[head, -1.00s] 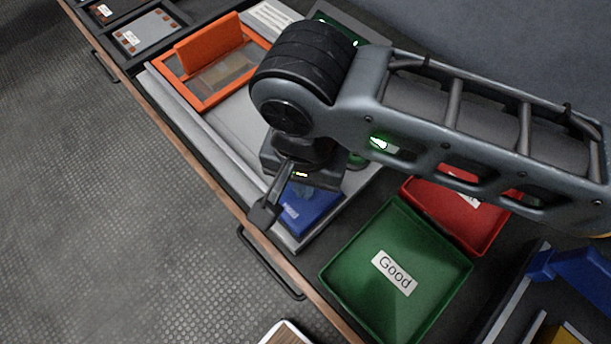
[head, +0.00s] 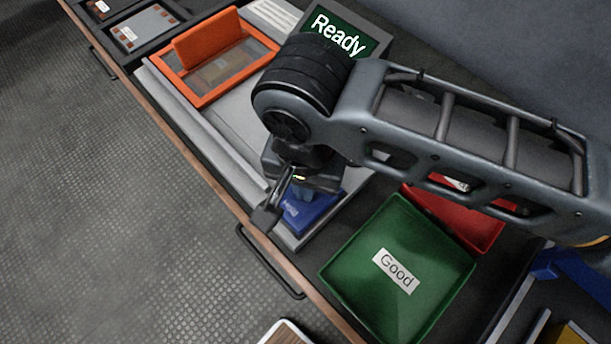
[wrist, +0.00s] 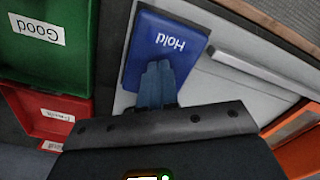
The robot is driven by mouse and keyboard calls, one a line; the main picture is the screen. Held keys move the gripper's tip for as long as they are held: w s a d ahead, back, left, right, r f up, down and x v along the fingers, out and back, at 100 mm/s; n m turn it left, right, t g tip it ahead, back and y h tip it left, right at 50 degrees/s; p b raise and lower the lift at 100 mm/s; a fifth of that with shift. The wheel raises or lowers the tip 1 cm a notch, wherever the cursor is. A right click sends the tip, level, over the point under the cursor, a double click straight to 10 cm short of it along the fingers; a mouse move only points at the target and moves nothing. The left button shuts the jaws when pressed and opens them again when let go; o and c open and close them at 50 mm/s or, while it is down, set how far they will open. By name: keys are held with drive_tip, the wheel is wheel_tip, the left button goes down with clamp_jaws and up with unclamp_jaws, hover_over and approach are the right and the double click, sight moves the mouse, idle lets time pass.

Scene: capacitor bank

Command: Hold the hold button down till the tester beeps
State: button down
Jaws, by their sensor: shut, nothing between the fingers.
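The blue hold button (head: 311,212) is a wide pad at the near right end of the grey tester (head: 237,119). In the wrist view the pad (wrist: 165,42) shows its "Hold" label upside down. My gripper (wrist: 157,68) is shut and empty, its fingertips over the pad's edge nearest my wrist. Whether they touch or press it I cannot tell. In the head view my arm hides most of the fingers and part of the button. The tester's screen (head: 338,34) shows "Ready" in white on green.
An orange-framed clear cover (head: 187,88) lies on the tester. A green "Good" tray (head: 343,288) and a red tray (head: 480,236) stand to the right. Parts trays (head: 138,28) lie at the far left. The wooden bench edge (head: 210,193) runs along the front.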

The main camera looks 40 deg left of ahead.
drive_tip(key=shift+f, duration=0.6)
drive_tip(key=shift+f+p, duration=0.15)
drive_tip(key=shift+p, duration=0.3)
idle(1.4)
wheel_tip(320, 180, up, 7)
drive_tip(key=p, duration=0.6)
drive_tip(key=shift+f+p, duration=0.15)
drive_tip(key=shift+p, duration=0.15)
drive_tip(key=shift+r, duration=1.2)
